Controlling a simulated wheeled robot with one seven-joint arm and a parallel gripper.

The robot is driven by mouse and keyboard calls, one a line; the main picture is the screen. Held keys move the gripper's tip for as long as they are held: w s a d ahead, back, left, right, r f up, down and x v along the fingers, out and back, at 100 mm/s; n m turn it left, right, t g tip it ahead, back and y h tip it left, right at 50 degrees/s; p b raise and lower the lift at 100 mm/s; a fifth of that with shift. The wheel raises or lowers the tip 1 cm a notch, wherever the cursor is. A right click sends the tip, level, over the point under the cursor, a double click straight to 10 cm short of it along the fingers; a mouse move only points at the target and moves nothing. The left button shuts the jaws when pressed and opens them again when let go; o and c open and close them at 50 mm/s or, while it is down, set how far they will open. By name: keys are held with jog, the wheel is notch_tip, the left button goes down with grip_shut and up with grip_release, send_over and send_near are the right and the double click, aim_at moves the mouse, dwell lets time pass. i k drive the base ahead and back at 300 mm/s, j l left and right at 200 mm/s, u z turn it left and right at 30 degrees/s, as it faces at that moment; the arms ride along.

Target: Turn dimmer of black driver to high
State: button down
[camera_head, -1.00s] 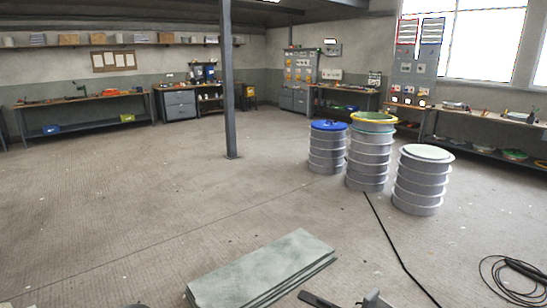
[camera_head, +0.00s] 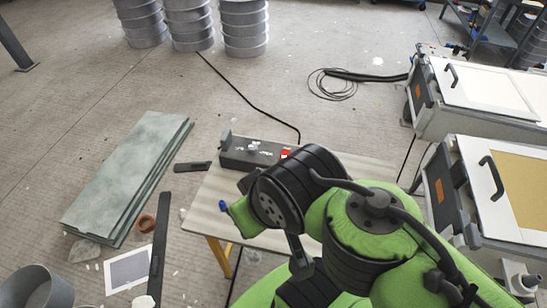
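A long dark grey unit (camera_head: 238,157) lies on the light wooden table near the middle of the view. It has small whitish parts on top and a red part at its right end. It may be the black driver, but I cannot make out a dimmer knob or its setting. My green and black arm rises in front of the table and covers much of its right and near side. I cannot make out my gripper's fingers.
The table (camera_head: 207,193) has a bare strip at its left. Greenish-grey sheets (camera_head: 130,175) lie on the floor to the left. White-lidded cabinets (camera_head: 470,85) stand at the right. A black cable (camera_head: 245,98) crosses the floor behind the table, and ringed drums (camera_head: 190,27) stand beyond.

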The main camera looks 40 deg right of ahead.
aim_at(252, 148)
jog(key=i+j+z, duration=0.1)
jog(key=z, duration=0.3)
jog(key=i+j+z, duration=0.1)
jog(key=z, duration=0.25)
jog(key=i+j+z, duration=0.1)
jog(key=j+z, duration=0.15)
jog(key=z, duration=0.15)
